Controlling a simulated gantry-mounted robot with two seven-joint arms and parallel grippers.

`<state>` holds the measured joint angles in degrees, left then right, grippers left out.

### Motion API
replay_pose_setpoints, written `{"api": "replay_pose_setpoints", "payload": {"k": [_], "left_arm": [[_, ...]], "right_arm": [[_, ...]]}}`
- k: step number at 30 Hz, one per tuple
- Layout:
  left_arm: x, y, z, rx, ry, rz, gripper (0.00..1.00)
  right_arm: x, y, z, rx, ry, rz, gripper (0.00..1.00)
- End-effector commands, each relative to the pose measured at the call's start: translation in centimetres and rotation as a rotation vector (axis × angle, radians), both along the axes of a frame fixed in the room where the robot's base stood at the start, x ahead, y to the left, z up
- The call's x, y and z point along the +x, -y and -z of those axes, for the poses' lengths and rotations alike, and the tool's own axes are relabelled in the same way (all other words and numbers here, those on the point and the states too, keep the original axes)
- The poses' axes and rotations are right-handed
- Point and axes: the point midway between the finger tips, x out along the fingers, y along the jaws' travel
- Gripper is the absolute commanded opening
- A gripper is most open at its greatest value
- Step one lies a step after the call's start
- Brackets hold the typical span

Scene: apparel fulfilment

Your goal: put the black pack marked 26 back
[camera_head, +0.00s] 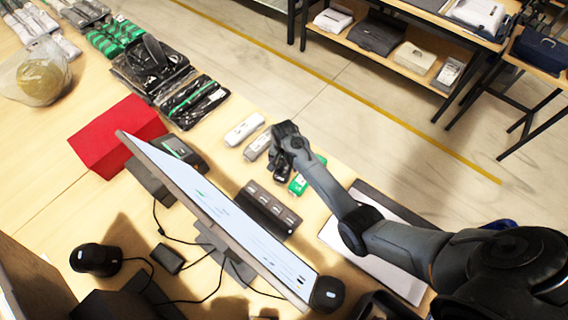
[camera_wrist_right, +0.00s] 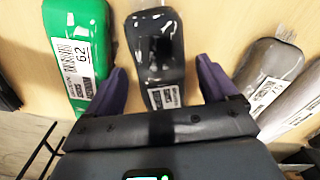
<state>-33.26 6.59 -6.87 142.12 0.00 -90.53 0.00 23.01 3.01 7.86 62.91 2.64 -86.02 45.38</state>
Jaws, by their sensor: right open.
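A black pack (camera_wrist_right: 155,50) in clear film lies on the wooden table in the right wrist view. It carries small white labels whose number I cannot read. My right gripper (camera_wrist_right: 163,84) is open, with one purple finger on each side of this pack. In the head view my right gripper (camera_head: 284,150) is low over the row of packs, and the black pack (camera_head: 282,174) shows just below it, partly hidden. My left gripper is not in view.
A green pack (camera_wrist_right: 80,45) labelled 62 lies left of the black one; a grey pack (camera_wrist_right: 272,70) lies right. In the head view, a monitor (camera_head: 215,215), a dark slotted block (camera_head: 268,208) and a red box (camera_head: 118,134) stand nearby. More bagged apparel (camera_head: 150,65) lies farther left.

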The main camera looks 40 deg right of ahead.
Motion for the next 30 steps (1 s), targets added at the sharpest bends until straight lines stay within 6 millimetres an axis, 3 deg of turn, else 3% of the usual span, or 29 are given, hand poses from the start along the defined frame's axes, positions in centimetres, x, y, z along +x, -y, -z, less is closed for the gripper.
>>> {"api": "replay_pose_setpoints", "payload": {"k": [9, 17, 23, 30], "left_arm": [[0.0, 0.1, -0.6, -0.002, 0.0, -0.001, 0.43], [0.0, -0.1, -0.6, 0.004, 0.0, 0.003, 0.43], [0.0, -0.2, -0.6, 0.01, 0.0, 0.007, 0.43], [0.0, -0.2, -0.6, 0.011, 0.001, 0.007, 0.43]], "right_arm": [[0.0, 0.0, -3.0, 0.0, 0.0, -0.002, 0.86], [-2.1, 0.0, -2.9, -0.029, 0.022, -0.089, 0.86], [-6.8, -0.9, -3.3, -0.083, 0.07, -0.303, 0.86], [-14.4, -4.0, -6.0, -0.138, 0.14, -0.638, 0.86]]}}
